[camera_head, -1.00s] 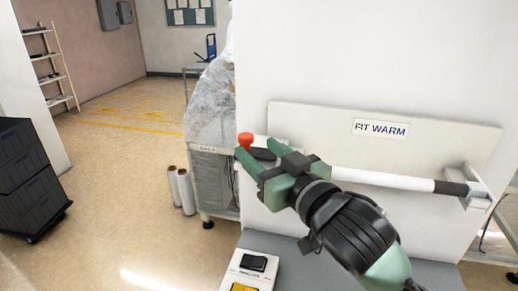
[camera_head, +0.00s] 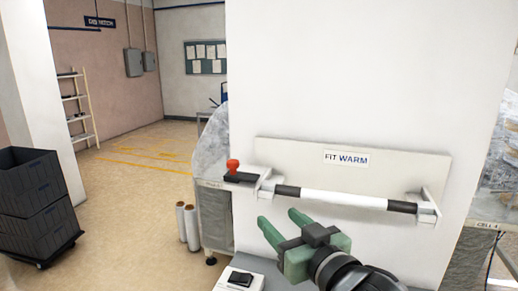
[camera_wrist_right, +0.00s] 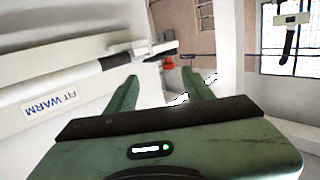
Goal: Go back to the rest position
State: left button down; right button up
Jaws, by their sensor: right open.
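My right gripper (camera_head: 280,226) shows in the head view at lower centre, its two green fingers apart and empty. It is below and in front of a white bar with black ends (camera_head: 340,199), which is mounted on a wall panel labelled "FIT WARM" (camera_head: 400,172). The right wrist view also shows the open green fingers (camera_wrist_right: 158,90), with nothing between them, and the bar (camera_wrist_right: 80,76) to the left. My left gripper is not in view.
A red knob (camera_head: 233,166) on a black base sits at the bar's left end. A white box with a black switch (camera_head: 240,279) is below. Dark stacked crates (camera_head: 38,205) stand on a dolly at left. White rolls (camera_head: 188,227) stand on the floor. Open floor lies left of centre.

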jog(key=s+d+f+m+g+h, duration=0.1)
jog(key=s+d+f+g+h, duration=0.2)
jog(key=f, duration=0.9)
jog(key=s+d+f+m+g+h, duration=0.15)
jog(key=s+d+f, duration=0.35)
jog(key=f, duration=0.6)
jog(key=s+d+f+g+h, duration=0.1)
jog(key=s+d+f+g, duration=0.3)
jog(key=s+f, duration=0.5)
jog(key=s+d+f+g+h, duration=0.2)
jog(key=s+d+f+g, duration=0.3)
jog(key=s, duration=0.5)
notch_tip(320, 180, down, 27)
jog(key=a+b, duration=0.1)
jog(key=b, duration=0.2)
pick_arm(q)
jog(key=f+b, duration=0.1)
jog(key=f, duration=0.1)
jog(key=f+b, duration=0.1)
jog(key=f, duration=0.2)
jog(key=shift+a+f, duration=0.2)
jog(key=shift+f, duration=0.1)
pick_arm(e)
jog(key=s+d+f, duration=0.2)
jog(key=s+f, duration=1.6)
jog(key=f, duration=0.3)
jog(key=shift+d+f+g, duration=0.35)
jog(key=shift+d+g, duration=0.05)
jog(key=shift+g, duration=0.05)
